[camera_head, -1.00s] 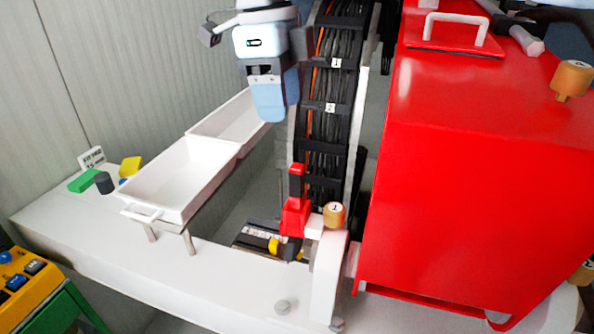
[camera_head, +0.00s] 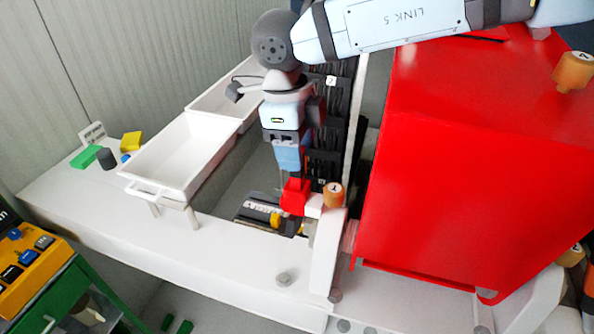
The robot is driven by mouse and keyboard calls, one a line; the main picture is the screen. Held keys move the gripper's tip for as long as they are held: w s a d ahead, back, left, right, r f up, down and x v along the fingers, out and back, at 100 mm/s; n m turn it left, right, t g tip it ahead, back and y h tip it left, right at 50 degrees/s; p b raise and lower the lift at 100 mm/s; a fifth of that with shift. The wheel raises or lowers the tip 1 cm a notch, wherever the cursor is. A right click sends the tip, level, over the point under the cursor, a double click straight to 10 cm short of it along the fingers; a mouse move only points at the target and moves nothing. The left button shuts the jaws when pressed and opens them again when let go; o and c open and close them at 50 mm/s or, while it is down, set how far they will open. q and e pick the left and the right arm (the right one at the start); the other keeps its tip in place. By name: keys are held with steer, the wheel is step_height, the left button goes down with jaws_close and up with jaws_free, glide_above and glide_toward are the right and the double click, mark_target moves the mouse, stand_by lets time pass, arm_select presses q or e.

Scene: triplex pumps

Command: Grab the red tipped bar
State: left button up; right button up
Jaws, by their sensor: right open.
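My right gripper (camera_head: 291,170) points down directly above a red piece (camera_head: 295,197) on the white bench, beside the cable tray. Its jaws are open, and the black upright bar with a red tip on top of this piece is now hidden behind or between the fingers. I cannot tell whether the fingers touch it. A black lower part and a yellow knob (camera_head: 276,220) show below the red piece. My left gripper is not in view.
A wooden cylinder marked 1 (camera_head: 333,195) stands close on the right of the red piece. A large red housing (camera_head: 455,200) fills the right side. White trays (camera_head: 165,180) stand at left. The front of the white bench (camera_head: 200,255) is mostly clear.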

step_height(320, 180, down, 2)
steer(key=shift+d+f, duration=0.1)
jaws_close()
steer(key=shift+r, duration=0.2)
